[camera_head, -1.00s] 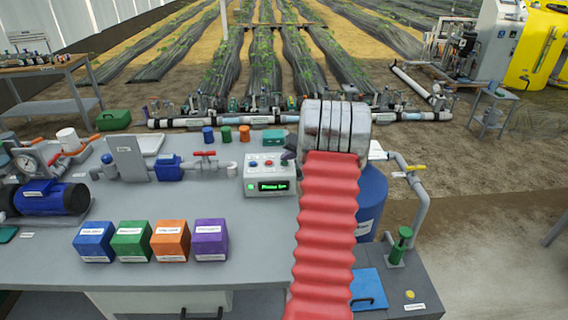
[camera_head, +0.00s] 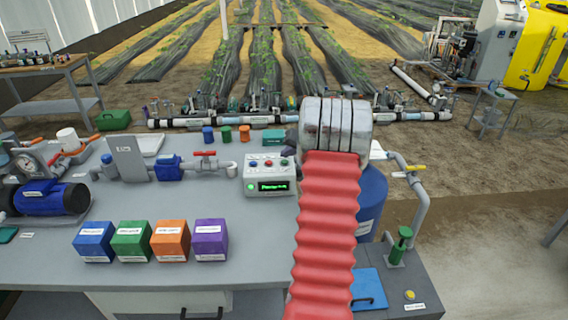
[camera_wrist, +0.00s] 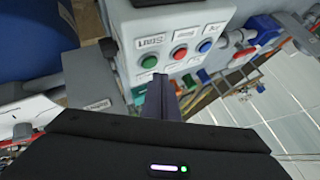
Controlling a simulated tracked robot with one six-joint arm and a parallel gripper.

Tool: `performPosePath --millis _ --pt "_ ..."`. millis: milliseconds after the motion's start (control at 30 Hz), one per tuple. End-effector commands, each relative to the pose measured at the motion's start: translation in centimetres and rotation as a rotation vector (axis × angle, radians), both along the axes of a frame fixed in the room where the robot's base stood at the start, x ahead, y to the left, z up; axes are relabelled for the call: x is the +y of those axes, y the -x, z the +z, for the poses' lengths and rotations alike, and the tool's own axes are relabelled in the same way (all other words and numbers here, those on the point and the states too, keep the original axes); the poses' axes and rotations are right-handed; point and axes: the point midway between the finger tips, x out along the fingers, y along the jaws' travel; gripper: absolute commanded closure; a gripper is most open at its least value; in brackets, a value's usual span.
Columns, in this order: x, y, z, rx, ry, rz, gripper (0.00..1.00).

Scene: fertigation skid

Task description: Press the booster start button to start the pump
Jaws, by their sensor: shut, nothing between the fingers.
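The grey control box (camera_head: 268,176) stands on the bench with blue, red and green buttons along its top. The green button (camera_head: 284,162) is the one nearest my arm. In the wrist view the green button (camera_wrist: 149,62) has a label that seems to read "Start"; the red (camera_wrist: 180,52) and blue (camera_wrist: 205,46) buttons follow to its right. My gripper (camera_wrist: 160,80) is shut and empty, its tips just below the green button in that view. In the head view my gripper (camera_head: 289,151) shows as a small dark shape just beyond the green button, seemingly apart from it.
The box's display (camera_head: 273,186) shows green text, too small to read surely, and a green lamp (camera_head: 250,187) glows beside it. A red-handled valve (camera_head: 205,154) stands left of the box. Several coloured blocks (camera_head: 152,241) sit in front, and a blue tank (camera_head: 370,200) stands right.

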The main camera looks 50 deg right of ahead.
Motion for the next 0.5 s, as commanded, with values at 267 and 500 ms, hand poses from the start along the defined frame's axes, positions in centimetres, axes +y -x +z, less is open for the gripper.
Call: performPosePath --millis 267,500 --pt "0.0 0.0 2.0 -0.001 0.002 0.001 1.0" --pt "0.0 0.0 3.6 -0.002 0.002 0.001 1.0"
